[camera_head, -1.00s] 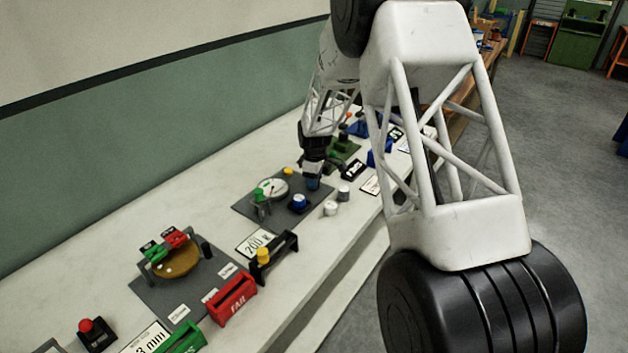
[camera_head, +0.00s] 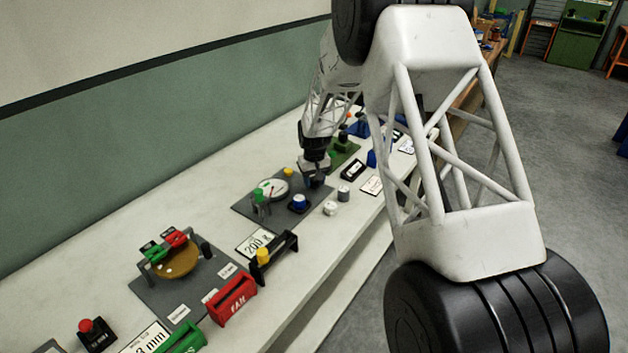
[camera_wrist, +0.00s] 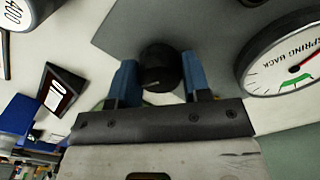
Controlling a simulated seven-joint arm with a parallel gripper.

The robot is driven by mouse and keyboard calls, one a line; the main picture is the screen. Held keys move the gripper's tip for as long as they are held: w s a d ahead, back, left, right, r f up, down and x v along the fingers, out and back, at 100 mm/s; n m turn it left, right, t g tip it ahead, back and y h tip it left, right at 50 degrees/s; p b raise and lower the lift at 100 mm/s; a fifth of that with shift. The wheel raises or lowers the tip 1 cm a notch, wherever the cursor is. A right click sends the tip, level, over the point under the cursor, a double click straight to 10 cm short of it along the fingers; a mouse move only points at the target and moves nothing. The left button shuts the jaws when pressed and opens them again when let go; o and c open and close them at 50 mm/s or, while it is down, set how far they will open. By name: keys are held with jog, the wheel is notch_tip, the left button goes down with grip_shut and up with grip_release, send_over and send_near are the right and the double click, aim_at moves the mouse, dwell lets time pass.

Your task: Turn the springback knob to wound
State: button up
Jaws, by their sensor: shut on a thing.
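My gripper (camera_head: 315,180) is low over the grey plate (camera_head: 244,208) in the head view. In the wrist view its two blue fingers (camera_wrist: 160,82) are shut on a round black knob (camera_wrist: 159,64), one on each side. A thin pale mark shows on the knob's face. The white dial (camera_wrist: 285,62) at the right reads "SPRING BACK" and has a red needle and a green patch. The dial also shows in the head view (camera_head: 272,188), left of my gripper. In the head view the knob is hidden by my gripper. I cannot read any "wound" mark.
A blue-topped knob (camera_head: 299,201) and two white cylinders (camera_head: 331,208) stand near the plate's front edge. A yellow-topped part (camera_head: 289,171) is behind my gripper. A black stand (camera_head: 275,250) and a red FAIL bin (camera_head: 234,299) are nearer. A black-framed card (camera_wrist: 60,90) shows at the wrist view's left.

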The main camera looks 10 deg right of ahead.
jog(key=m, duration=0.5)
jog(key=shift+m, duration=0.4)
jog(key=o, duration=0.9)
jog(key=shift+r, duration=0.15)
jog(key=shift+r, duration=3.75)
